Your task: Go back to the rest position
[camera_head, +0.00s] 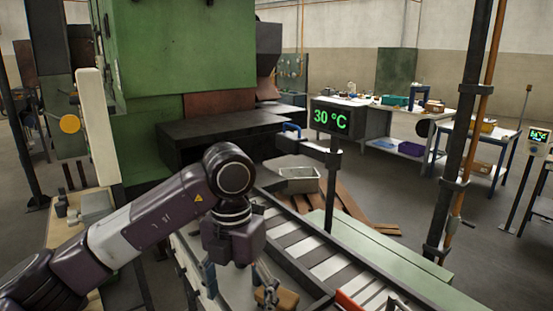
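My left arm comes in from the lower left, and its gripper (238,287) points down over the near end of the roller conveyor. Its two fingers stand wide apart, and I see nothing held between them. A small brown block (287,300) shows at the bottom edge, beside the right-hand finger; I cannot tell whether they touch. My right gripper is not in view.
The roller conveyor (325,258) runs toward the lower right. The green furnace (180,50) with a dark shelf (220,132) stands behind my arm. A 30 °C display (331,118) and a dark post (463,130) rise nearby. Workbenches stand at the back right; floor there is partly clear.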

